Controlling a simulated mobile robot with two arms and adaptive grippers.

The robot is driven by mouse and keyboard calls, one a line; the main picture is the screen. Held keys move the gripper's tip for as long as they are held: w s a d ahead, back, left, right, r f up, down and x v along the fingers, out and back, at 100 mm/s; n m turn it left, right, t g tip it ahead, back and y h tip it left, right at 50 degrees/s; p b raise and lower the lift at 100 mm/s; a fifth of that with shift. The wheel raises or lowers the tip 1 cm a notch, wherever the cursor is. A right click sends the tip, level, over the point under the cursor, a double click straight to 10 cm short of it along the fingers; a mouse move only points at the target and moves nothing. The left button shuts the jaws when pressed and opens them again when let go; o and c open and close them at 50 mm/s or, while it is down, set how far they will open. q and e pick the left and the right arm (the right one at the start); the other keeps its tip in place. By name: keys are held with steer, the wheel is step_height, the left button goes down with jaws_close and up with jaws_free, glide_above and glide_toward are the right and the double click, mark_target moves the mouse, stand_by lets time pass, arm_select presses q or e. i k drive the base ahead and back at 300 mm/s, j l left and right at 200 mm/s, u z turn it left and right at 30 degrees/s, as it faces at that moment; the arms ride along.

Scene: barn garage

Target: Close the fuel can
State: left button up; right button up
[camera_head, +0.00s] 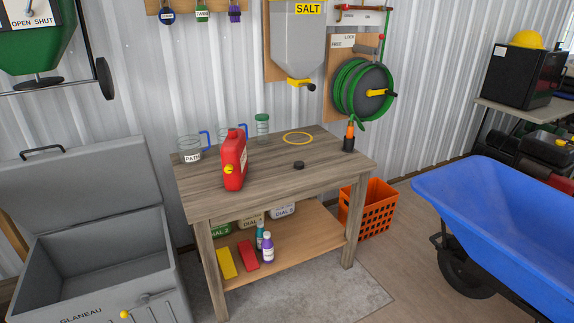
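A red fuel can (234,163) stands upright on the wooden workbench (330,168), left of the middle. It has a yellow part low on its front side and a dark spot near its top. A small black round piece (298,165), perhaps the can's cap, lies on the bench to the right of the can, apart from it. Whether the can's mouth is open is too small to tell. Neither of my grippers shows in the head view.
Glass jugs (190,149), a green-lidded jar (262,125), a yellow ring (298,138) and an orange-and-black item (349,137) stand or lie on the bench. A grey chest (100,262) is open at left. A blue wheelbarrow (500,220) and orange crate (368,208) are at right.

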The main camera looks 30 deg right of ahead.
mark_target(233, 151)
steer(key=i+l, duration=2.05)
steer(key=l+z, duration=0.05)
steer(key=l, duration=0.05)
